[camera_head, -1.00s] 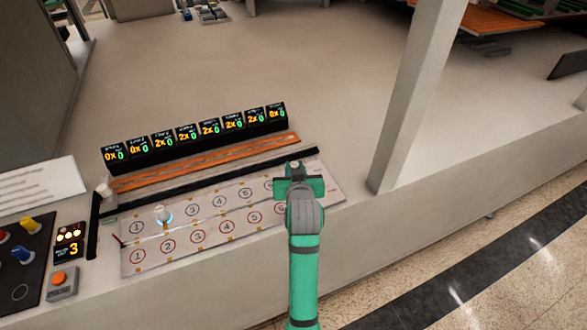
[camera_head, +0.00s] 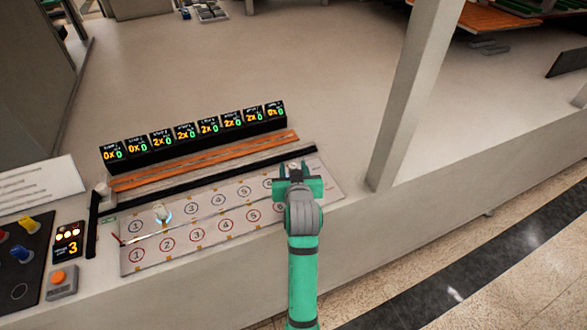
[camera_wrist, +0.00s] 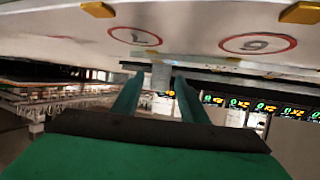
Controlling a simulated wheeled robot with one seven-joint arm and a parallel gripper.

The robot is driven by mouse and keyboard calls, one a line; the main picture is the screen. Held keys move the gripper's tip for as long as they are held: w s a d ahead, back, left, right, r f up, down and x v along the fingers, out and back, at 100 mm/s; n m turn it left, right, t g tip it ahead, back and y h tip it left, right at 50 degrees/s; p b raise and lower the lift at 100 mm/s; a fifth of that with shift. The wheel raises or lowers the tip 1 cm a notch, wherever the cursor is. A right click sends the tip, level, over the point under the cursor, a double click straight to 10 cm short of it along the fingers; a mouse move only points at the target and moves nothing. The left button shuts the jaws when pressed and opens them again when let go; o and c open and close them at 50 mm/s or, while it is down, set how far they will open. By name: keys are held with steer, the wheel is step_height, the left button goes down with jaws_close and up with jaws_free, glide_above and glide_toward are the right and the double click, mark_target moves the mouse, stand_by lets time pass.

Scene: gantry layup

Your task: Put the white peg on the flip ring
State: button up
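The white peg (camera_head: 161,212) stands in the second place of the upper row on the numbered board (camera_head: 215,232), with a pale blue glow around its foot. The lower row has red-ringed numbers and the upper row dark-ringed ones; I cannot tell which is the flip ring. My green gripper (camera_head: 294,172) is over the board's right end, well right of the peg. In the wrist view its two fingers (camera_wrist: 158,80) stand apart. A small pale block (camera_wrist: 160,76) shows between them; it does not look gripped. Red rings 7 (camera_wrist: 135,36) and 6 (camera_wrist: 257,43) show above.
Behind the board lie a black rail (camera_head: 210,182), an orange strip (camera_head: 205,160) and a row of small displays (camera_head: 195,135). A post (camera_head: 415,100) stands right of my gripper.

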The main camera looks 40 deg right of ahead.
steer(key=v, duration=1)
steer(key=shift+s, duration=0.2)
steer(key=shift+s+a+r, duration=0.3)
steer(key=shift+s+a, duration=0.15)
